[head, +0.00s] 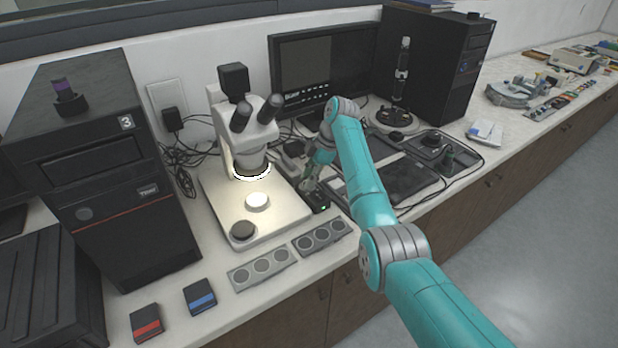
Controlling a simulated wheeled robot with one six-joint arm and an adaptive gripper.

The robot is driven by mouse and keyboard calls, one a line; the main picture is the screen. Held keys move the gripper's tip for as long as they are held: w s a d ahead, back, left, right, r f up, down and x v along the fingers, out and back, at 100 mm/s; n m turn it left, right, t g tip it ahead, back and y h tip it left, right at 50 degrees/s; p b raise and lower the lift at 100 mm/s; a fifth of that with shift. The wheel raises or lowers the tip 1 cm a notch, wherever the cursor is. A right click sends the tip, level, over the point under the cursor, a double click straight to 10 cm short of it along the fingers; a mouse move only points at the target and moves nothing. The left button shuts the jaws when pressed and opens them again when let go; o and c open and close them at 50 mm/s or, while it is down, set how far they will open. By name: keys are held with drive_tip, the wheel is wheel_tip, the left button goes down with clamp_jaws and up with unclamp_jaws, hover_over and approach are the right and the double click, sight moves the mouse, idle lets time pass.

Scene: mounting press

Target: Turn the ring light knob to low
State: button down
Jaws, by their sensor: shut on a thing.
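The ring light (252,174) glows bright white under the head of the microscope (228,135). A small black control box (321,205) with a green lit lamp sits on the bench just right of the microscope base. My gripper (308,187) reaches down at this box from above and is shut on the ring light knob. The knob itself is hidden by the fingers, so its setting cannot be read.
Two grey plates with round wells (262,268) lie in front of the microscope. Red (146,322) and blue (200,297) boxes lie near the front edge. A monitor (305,65) and black computer tower (440,60) stand behind; cables run along the wall.

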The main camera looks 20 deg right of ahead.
drive_tip(key=n, duration=0.2)
drive_tip(key=n+g, duration=0.1)
drive_tip(key=n, duration=0.1)
drive_tip(key=shift+w+g, duration=0.15)
drive_tip(key=shift+g, duration=0.15)
drive_tip(key=shift+n, duration=0.4)
drive_tip(key=c, duration=0.8)
unclamp_jaws()
drive_tip(key=shift+r, duration=0.1)
drive_tip(key=v, duration=0.7)
drive_tip(key=shift+w+r, duration=0.1)
drive_tip(key=shift+r, duration=0.05)
